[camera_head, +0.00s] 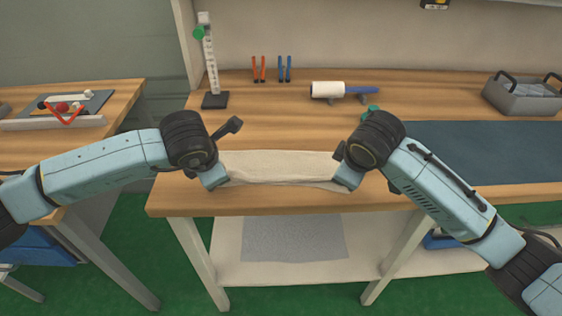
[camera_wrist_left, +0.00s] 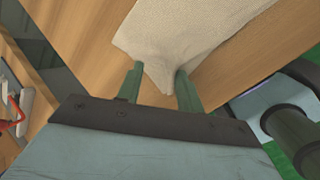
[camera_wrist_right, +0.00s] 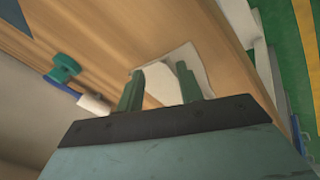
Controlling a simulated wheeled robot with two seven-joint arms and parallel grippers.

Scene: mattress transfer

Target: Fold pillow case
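A cream pillow case (camera_head: 285,168) lies on the wooden workbench as a long narrow strip along the front part of the top. My left gripper (camera_head: 214,178) is at its left end. In the left wrist view, the fingers (camera_wrist_left: 160,78) stand apart with a corner of the cloth (camera_wrist_left: 190,35) between them. My right gripper (camera_head: 346,178) is at its right end. In the right wrist view, those fingers (camera_wrist_right: 160,78) also stand apart, with the cloth's end (camera_wrist_right: 176,60) between and beyond them. The ends are partly hidden by the grippers in the head view.
Behind the cloth are a black-based stand (camera_head: 214,99), red pliers (camera_head: 259,68), blue pliers (camera_head: 285,68) and a white roll (camera_head: 327,89). A dark mat (camera_head: 490,150) and a grey bin (camera_head: 522,95) are at right. A second table (camera_head: 120,95) stands left, across a gap.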

